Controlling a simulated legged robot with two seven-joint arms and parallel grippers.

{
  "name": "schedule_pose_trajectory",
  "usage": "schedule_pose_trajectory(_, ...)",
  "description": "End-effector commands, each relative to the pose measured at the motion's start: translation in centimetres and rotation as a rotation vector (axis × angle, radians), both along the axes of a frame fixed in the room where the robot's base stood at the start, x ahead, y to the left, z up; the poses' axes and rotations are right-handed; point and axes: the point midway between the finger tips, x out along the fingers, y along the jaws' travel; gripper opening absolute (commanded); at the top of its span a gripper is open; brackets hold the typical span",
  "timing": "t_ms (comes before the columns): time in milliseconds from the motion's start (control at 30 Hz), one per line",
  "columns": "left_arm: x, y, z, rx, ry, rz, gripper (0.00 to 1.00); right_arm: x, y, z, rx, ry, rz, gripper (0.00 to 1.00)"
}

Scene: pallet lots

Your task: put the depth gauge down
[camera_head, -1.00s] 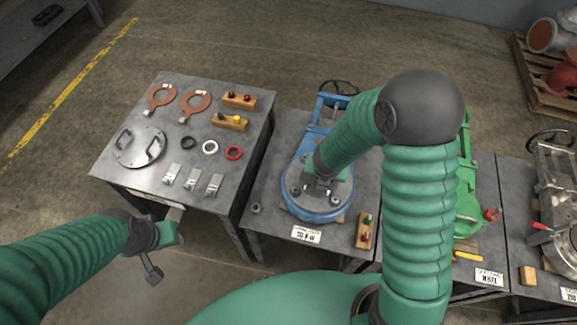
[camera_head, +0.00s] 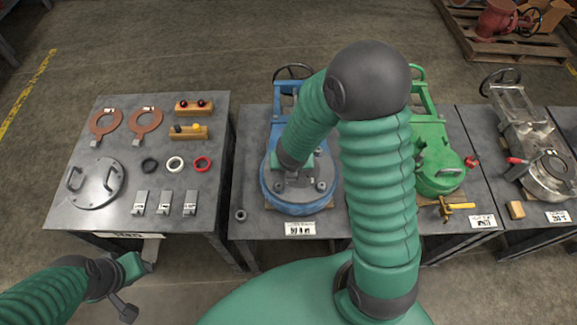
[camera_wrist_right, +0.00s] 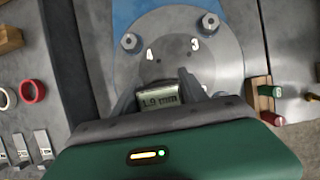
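The depth gauge (camera_wrist_right: 160,97) shows in the right wrist view as a small device with a lit readout, which seems to read 1.9 mm. It sits between the fingers of my right gripper (camera_wrist_right: 166,86), over the round grey flange face (camera_wrist_right: 220,62) of the blue valve (camera_head: 270,183). Whether its tip touches the face cannot be told. In the head view my right gripper (camera_head: 291,172) is above that valve, and my arm hides much of it. My left gripper (camera_head: 135,268) is low at the left, in front of the left table, its fingers unclear.
The left table (camera_head: 80,215) holds a round plate with handles (camera_head: 95,184), copper-coloured rings, seal rings, grey blocks and two wooden holders. A small nut (camera_head: 241,215) lies on bare tabletop left of the blue valve. A green valve (camera_head: 436,170) and yellow-handled tool (camera_head: 457,206) are to the right.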

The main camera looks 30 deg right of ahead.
Motion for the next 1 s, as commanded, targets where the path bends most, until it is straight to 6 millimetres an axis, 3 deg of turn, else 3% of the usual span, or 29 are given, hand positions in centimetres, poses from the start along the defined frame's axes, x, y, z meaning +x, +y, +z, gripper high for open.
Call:
schedule_pose_trajectory(33, 0.0, 0.0, 0.1, 0.000, 0.000, 0.000, 0.36, 0.0, 0.0, 0.0, 0.000, 0.000, -0.001, 0.58)
schedule_pose_trajectory(133, 0.0, 0.0, 0.1, 0.000, 0.000, -0.001, 0.36, 0.0, 0.1, 0.0, -0.002, 0.001, -0.001, 0.71)
schedule_pose_trajectory(467, 0.0, 0.0, 0.5, 0.000, 0.000, 0.000, 0.36, 0.0, 0.1, 0.5, -0.003, 0.001, -0.001, 0.71)
schedule_pose_trajectory(567, 0.0, 0.0, 1.5, 0.000, 0.000, 0.000, 0.36, -0.3, 0.3, 2.0, -0.003, -0.002, -0.001, 0.71)
schedule_pose_trajectory(800, 0.0, 0.0, 5.7, 0.000, 0.000, 0.000, 0.36, -2.3, 1.6, 8.2, -0.004, -0.002, 0.000, 0.71)
schedule_pose_trajectory(1000, 0.0, 0.0, 7.8, 0.000, 0.000, 0.000, 0.36, -3.6, 2.3, 11.2, -0.004, 0.000, 0.000, 0.71)
